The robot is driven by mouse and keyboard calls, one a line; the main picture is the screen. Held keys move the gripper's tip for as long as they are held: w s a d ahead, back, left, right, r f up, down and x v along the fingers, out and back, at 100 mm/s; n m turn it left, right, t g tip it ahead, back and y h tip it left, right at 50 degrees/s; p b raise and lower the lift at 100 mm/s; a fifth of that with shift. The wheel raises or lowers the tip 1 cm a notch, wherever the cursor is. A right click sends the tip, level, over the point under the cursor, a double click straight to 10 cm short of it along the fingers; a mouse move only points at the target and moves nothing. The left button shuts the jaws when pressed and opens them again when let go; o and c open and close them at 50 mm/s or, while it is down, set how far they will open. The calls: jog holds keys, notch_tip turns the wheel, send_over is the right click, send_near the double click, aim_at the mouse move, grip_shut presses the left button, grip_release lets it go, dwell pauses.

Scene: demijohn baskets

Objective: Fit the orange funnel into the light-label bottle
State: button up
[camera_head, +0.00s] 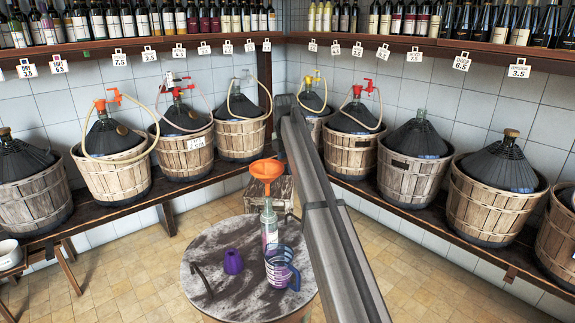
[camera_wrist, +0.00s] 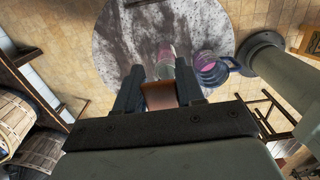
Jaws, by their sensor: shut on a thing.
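The orange funnel (camera_head: 267,170) is upright over the round table in the head view, with its wide mouth up. The bottle with the light label (camera_head: 269,228) stands on the table directly below it in that view. The spout's end is close to the bottle's neck; I cannot tell whether it is inside. In the wrist view my gripper (camera_wrist: 159,71) is shut on the funnel (camera_wrist: 160,96), which shows brownish between the two dark fingers. My arm hides the gripper in the head view.
A clear jug with purple marks (camera_head: 281,268) stands right beside the bottle, in front of it. A purple cup-like piece (camera_head: 233,262) and a thin dark object (camera_head: 202,279) are on the table's left. Basketed demijohns (camera_head: 113,178) line the benches behind.

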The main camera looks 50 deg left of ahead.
jog(key=shift+f, duration=2.8)
dwell(1.3)
jog(key=o, duration=1.1)
jog(key=r, duration=1.4)
jog(key=shift+s, duration=0.3)
jog(key=shift+f, duration=0.1)
